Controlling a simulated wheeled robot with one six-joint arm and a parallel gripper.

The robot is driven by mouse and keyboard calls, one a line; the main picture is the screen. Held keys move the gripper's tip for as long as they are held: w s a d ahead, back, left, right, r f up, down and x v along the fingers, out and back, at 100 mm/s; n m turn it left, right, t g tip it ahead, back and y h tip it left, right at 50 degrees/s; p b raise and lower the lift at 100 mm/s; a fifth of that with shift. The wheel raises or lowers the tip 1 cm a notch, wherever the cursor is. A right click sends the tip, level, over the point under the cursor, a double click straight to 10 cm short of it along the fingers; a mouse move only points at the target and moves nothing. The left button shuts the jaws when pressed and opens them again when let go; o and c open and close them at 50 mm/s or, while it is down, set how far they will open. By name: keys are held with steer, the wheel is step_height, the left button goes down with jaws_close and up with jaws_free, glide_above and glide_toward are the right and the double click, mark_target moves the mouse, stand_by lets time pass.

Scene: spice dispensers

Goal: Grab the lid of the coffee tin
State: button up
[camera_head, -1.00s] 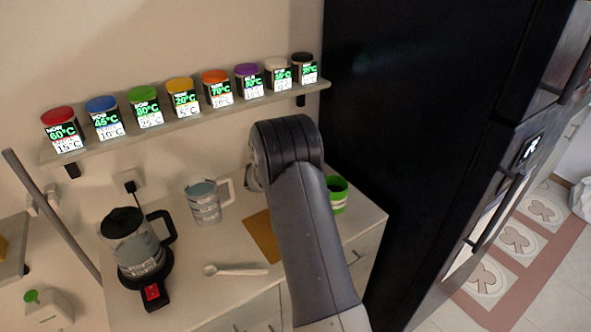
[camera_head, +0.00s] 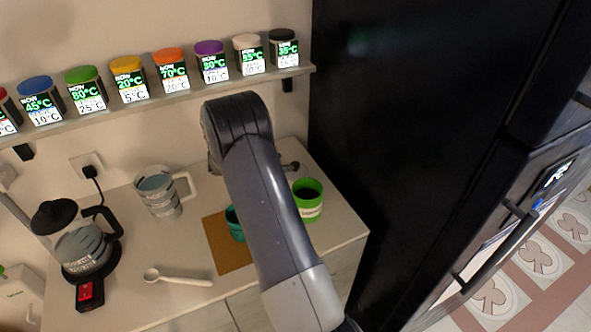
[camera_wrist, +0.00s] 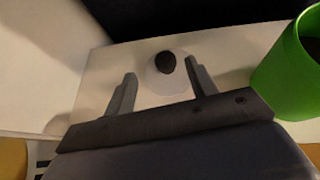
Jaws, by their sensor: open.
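In the wrist view a pale round lid (camera_wrist: 166,84) with a dark knob lies on the white counter. My gripper (camera_wrist: 160,68) is open and empty, with the lid showing between its two fingers. I cannot tell how far above the lid the fingers are. The bright green coffee tin (camera_head: 308,203) stands uncovered on the counter, right of my arm, with dark contents. Its side also shows at the right edge of the wrist view (camera_wrist: 287,80). In the head view my arm hides most of the gripper and the lid.
A teal cup (camera_head: 235,223) is partly behind my arm on a brown mat (camera_head: 228,256). A shelf of spice jars (camera_head: 170,70) hangs above. A tall black fridge (camera_head: 400,130) borders the counter's right.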

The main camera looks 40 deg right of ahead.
mark_target(295, 163)
steer(key=shift+x, duration=0.95)
steer(key=shift+s+f+p+x, duration=0.15)
steer(key=shift+p+x, duration=0.4)
steer(key=shift+x, duration=0.65)
steer(key=shift+s+f+p+x, duration=0.15)
steer(key=shift+p+x, duration=0.35)
steer(key=shift+x, duration=0.65)
steer(key=shift+a, duration=0.15)
steer(key=shift+c, duration=0.4)
steer(key=c, duration=1)
steer(key=shift+o, duration=0.2)
steer(key=shift+r, duration=0.1)
